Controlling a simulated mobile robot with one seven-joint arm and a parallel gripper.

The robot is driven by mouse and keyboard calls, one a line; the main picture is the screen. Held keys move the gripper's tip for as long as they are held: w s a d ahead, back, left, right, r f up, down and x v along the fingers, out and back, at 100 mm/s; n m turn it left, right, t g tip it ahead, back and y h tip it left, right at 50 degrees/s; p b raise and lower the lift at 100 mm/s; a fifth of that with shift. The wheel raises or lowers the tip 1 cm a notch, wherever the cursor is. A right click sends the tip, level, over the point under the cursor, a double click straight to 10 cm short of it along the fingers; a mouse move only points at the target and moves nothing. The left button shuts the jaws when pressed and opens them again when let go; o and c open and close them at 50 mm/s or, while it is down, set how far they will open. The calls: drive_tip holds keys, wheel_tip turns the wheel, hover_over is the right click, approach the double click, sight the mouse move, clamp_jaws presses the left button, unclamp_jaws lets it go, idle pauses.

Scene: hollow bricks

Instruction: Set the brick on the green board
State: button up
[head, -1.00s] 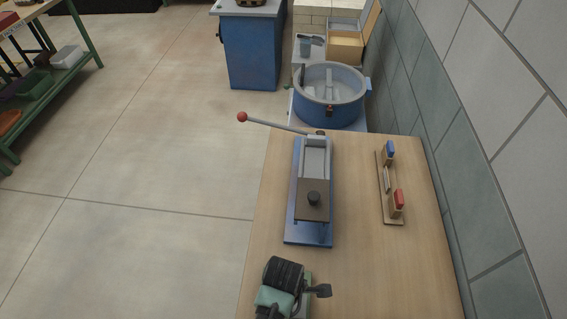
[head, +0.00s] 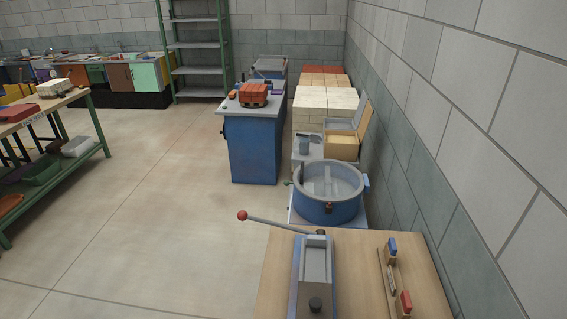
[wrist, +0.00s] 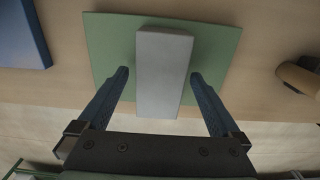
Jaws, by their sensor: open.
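In the wrist view a pale grey brick (wrist: 165,60) stands over the middle of the green board (wrist: 108,45) and looks set down on it. Its near end reaches past the board's near edge in the picture. My gripper (wrist: 159,75) is open, with one dark finger on each side of the brick's near part. A gap shows between each finger and the brick. The brick, the board under it and my gripper are out of the head view.
In the head view a wooden table (head: 275,275) bears a blue press (head: 314,265) with a red-knobbed lever (head: 242,215) and a small wooden rack (head: 384,268). A blue round mixer (head: 328,205) stands behind. Open floor (head: 150,210) lies to the left.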

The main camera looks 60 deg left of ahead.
wheel_tip(320, 180, up, 12)
drive_tip(key=w+a+r+m+t+y, duration=0.1)
drive_tip(key=w+r+m+t+y, duration=0.2)
drive_tip(key=w+r+m+t, duration=0.9)
drive_tip(key=w+d+r+m+t, duration=0.1)
drive_tip(key=w+d+r, duration=0.1)
drive_tip(key=w+r, duration=0.6)
drive_tip(key=w+d+r+m, duration=0.15)
drive_tip(key=w+r, duration=0.35)
drive_tip(key=r, duration=0.5)
drive_tip(key=s+d+r+m+t, duration=0.1)
drive_tip(key=d+r+m+t, duration=0.35)
drive_tip(key=r, duration=0.75)
drive_tip(key=s+d+r+m+t, duration=0.1)
drive_tip(key=d+r+m+t, duration=0.4)
drive_tip(key=r, duration=0.6)
drive_tip(key=s+d+r+m+t+h, duration=0.1)
drive_tip(key=s+d+r+m+t, duration=0.1)
drive_tip(key=r, duration=0.4)
drive_tip(key=s+d+r+m+t+h, duration=0.1)
drive_tip(key=s+d+r+t+h, duration=0.1)
drive_tip(key=s+r, duration=0.4)
drive_tip(key=shift+s+d+r+m+t, duration=0.2)
drive_tip(key=shift+d+m+t, duration=0.25)
drive_tip(key=shift+d, duration=0.65)
